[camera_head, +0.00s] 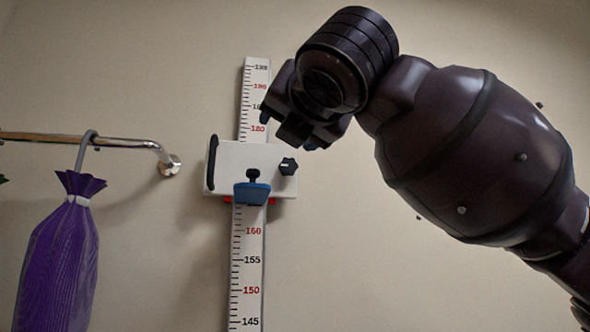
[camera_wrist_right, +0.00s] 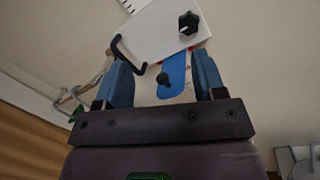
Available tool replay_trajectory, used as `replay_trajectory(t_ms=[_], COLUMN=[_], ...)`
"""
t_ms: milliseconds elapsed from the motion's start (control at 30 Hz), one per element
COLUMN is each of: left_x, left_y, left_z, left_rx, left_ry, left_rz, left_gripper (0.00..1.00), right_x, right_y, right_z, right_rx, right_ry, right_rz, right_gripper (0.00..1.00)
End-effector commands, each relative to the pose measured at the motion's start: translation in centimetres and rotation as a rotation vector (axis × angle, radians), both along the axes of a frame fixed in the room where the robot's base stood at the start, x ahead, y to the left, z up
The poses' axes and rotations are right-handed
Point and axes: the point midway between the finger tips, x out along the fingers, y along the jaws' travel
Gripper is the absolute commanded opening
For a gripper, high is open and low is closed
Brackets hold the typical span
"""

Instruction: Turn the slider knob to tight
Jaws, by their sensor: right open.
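The slider knob (camera_head: 288,166) is black and lobed, on the right side of a white slider plate (camera_head: 225,163) mounted across a vertical wall ruler. In the right wrist view the knob (camera_wrist_right: 188,22) shows beyond the fingertips, to the upper right, with a small light mark. My right gripper (camera_head: 287,132) is in front of the ruler, above the plate in the head view. In the wrist view its blue fingers (camera_wrist_right: 160,62) are spread apart, not touching the knob. A blue tab (camera_wrist_right: 175,72) with a small black knob shows between them. My left gripper is out of view.
The ruler (camera_head: 249,265) runs up the wall, with black and red numbers. A metal rail (camera_head: 80,138) on the left carries a hanging purple bag (camera_head: 62,255). A black handle (camera_head: 212,163) is on the plate's left edge.

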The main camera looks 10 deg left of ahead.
Motion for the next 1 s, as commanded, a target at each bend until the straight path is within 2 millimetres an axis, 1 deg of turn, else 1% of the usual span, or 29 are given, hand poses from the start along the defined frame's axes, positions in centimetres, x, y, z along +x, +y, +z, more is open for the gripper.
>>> replay_trajectory(t_ms=[100, 200, 333, 467, 567, 667, 1000], left_x=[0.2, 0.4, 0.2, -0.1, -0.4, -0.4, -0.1], left_y=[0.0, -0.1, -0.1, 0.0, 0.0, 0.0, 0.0], left_z=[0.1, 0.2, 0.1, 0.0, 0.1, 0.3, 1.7], left_rx=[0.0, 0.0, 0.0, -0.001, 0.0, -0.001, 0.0], left_ry=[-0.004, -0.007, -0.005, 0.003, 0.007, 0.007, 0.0], left_rz=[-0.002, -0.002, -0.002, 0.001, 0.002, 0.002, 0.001], left_gripper=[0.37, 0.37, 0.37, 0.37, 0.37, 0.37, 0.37], right_x=[0.6, 0.9, 1.0, 1.3, 2.0, 3.2, 8.5], right_y=[-0.8, -1.2, -1.5, -1.4, -1.1, -0.5, 1.7], right_z=[-1.1, -1.7, -1.9, -1.9, -1.9, -1.9, -1.9], right_rx=[-0.195, -0.324, -0.42, -0.451, -0.452, -0.45, -0.449], right_ry=[-0.016, -0.037, -0.066, -0.081, -0.08, -0.079, -0.079], right_rz=[-0.072, -0.108, -0.13, -0.131, -0.13, -0.13, -0.129], right_gripper=[0.64, 0.64, 0.64, 0.64, 0.64, 0.64, 0.64])
